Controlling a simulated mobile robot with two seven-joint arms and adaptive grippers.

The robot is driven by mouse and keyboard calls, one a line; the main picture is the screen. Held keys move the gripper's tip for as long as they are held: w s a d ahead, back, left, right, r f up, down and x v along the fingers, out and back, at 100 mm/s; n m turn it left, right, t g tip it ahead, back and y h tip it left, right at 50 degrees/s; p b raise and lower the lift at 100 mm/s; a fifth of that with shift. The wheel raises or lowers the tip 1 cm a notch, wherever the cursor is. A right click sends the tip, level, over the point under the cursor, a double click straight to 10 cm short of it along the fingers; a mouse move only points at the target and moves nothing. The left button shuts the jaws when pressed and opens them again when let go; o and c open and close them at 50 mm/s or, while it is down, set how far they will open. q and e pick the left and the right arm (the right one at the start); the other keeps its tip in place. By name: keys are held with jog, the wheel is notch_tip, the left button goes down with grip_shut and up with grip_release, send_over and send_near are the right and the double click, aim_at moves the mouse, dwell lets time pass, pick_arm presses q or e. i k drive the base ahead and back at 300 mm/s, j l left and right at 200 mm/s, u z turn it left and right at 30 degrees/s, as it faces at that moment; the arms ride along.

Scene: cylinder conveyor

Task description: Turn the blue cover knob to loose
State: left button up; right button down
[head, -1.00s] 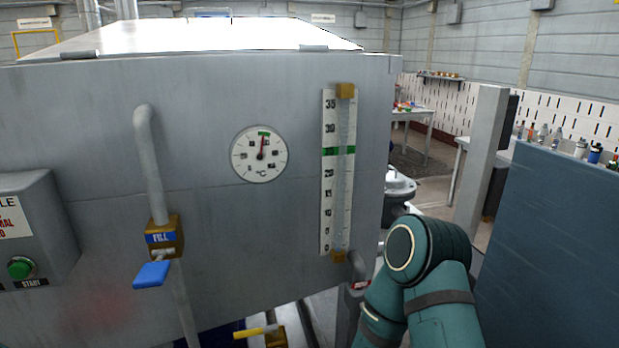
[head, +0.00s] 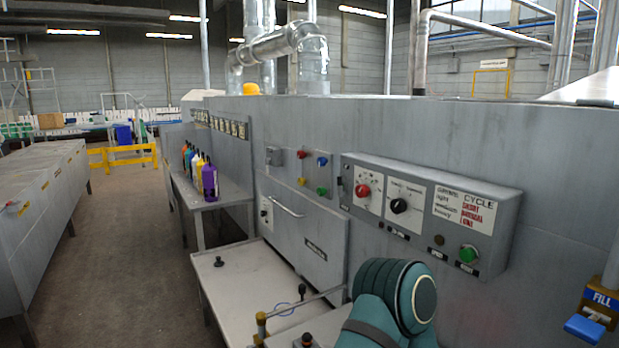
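A small blue knob (head: 322,161) sits at the upper right of a group of coloured knobs on the grey machine wall, left of the control box. A red knob (head: 300,154) is beside it, with a yellow knob (head: 302,181) and a green knob (head: 321,191) below. The blue knob is too small to read its setting or any label. A teal link of one of my arms rises at the bottom centre, in front of the machine and well below the knobs. Neither gripper shows.
A control box (head: 431,210) with red and black dials and a green button sticks out right of the knobs. A blue FILL valve handle (head: 585,329) is at lower right. A pale worktop (head: 252,276) juts out below; coloured bottles (head: 207,180) stand further back. The aisle floor (head: 122,262) is clear.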

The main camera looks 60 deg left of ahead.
aim_at(322, 161)
jog(key=k+u, duration=0.2)
jog(key=u, duration=0.2)
jog(key=k+j+u, duration=0.1)
jog(key=u, duration=0.3)
jog(key=l+u, duration=0.1)
jog(key=u, duration=0.25)
jog(key=l+u, duration=0.15)
jog(key=u, duration=0.2)
jog(key=l+u, duration=0.1)
jog(key=u, duration=0.3)
